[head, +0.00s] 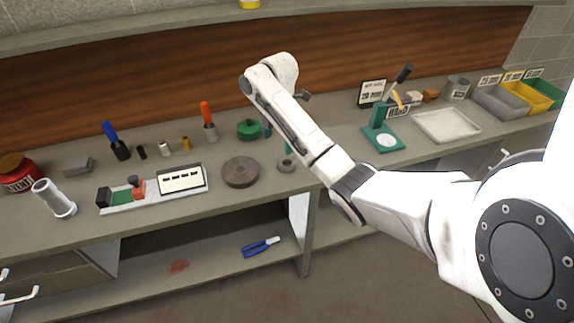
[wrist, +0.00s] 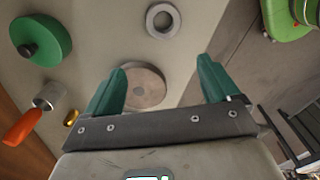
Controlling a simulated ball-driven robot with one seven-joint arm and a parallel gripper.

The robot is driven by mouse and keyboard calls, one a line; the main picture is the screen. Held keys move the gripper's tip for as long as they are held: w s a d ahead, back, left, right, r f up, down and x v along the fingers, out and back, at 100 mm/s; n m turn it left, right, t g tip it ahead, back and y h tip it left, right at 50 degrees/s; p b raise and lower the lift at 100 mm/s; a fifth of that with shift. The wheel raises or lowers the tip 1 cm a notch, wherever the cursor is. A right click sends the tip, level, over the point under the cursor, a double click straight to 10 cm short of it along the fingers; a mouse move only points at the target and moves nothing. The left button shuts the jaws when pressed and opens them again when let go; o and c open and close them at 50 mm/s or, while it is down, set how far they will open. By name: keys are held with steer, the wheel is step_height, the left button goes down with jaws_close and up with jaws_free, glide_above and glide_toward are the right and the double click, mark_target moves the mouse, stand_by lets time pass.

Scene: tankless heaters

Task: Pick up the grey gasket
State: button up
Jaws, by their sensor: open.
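The grey gasket, a flat ring with a round hole, lies on the worktop near its front edge (head: 287,170), right of a larger brown-grey disc (head: 238,176). In the wrist view the gasket (wrist: 151,25) is at the top centre, beyond my fingertips and apart from them. My gripper (wrist: 161,68) has two green fingers, spread open with nothing held between them. The brown-grey disc (wrist: 148,72) shows between the fingers, partly hidden by the left one. In the head view my arm partly hides the gripper, which is above the worktop near the gasket.
A green knobbed disc (head: 249,130) and an orange-handled tool (head: 207,117) stand behind the brown disc. A tray with stamps (head: 150,200) lies to the left. A green stand (head: 383,139) and a pale tray (head: 446,124) are to the right. Blue pliers (head: 258,248) lie on the lower shelf.

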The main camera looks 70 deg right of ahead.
mark_target(287, 162)
steer(key=d+f+b, duration=0.1)
steer(key=s+d+f+b, duration=0.1)
steer(key=shift+s+f+b, duration=0.2)
steer(key=shift+f+b, duration=0.05)
steer(key=shift+b, duration=0.15)
steer(key=shift+s+f+p, duration=0.15)
steer(key=shift+f+p, duration=0.25)
steer(key=shift+f, duration=1.55)
steer(key=shift+s+f+p, duration=0.1)
steer(key=shift+f+p, duration=0.3)
steer(key=shift+f, duration=1.5)
steer(key=shift+c, duration=0.5)
steer(key=c, duration=1.1)
